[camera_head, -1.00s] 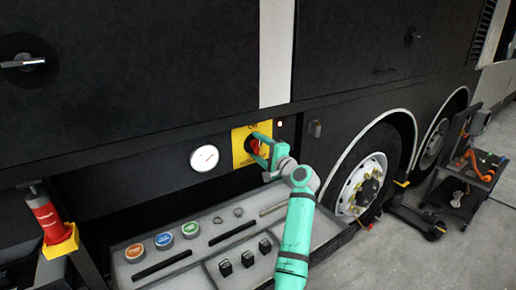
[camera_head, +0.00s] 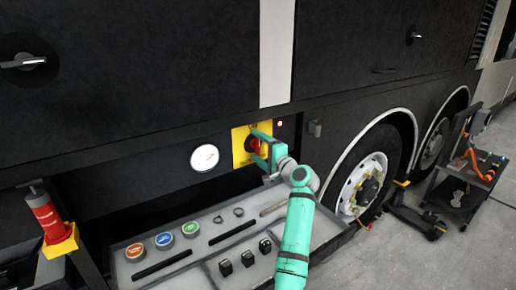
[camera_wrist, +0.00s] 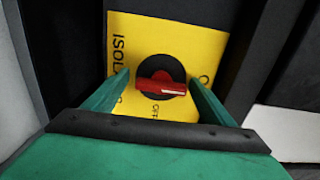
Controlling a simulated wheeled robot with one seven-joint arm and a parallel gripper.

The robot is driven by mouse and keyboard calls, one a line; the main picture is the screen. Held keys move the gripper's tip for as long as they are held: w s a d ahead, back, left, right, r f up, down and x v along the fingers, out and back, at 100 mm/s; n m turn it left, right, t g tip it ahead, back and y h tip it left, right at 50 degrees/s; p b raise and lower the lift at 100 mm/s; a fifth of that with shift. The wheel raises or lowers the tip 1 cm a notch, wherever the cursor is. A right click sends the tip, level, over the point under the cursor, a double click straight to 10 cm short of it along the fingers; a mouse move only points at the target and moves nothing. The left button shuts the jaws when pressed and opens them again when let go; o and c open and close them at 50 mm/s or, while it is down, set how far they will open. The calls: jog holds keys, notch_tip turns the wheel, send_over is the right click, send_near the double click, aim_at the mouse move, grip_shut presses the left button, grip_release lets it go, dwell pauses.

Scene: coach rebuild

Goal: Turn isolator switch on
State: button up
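The isolator switch is a red handle (camera_wrist: 160,87) on a round black base, on a yellow plate (camera_wrist: 190,45) on the coach's side. In the wrist view the handle lies roughly sideways, with a label reading OFF just below it. Another label at the right is partly hidden by a finger. My gripper (camera_wrist: 158,80) is open, with one green finger on each side of the switch and gaps showing between. In the head view my gripper (camera_head: 264,148) is at the plate's (camera_head: 239,148) right side and partly hides the red handle (camera_head: 253,144).
A white round gauge (camera_head: 204,157) is left of the plate, and a small lamp (camera_head: 280,124) is right of it. A grey parts tray (camera_head: 205,225) with discs and small black parts stands below my arm. A wheel (camera_head: 365,180) is to the right.

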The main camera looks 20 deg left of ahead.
jog(key=shift+d, duration=0.1)
jog(key=shift+d, duration=0.15)
jog(key=v, duration=1)
jog(key=shift+s, duration=0.25)
jog(key=shift+d, duration=0.25)
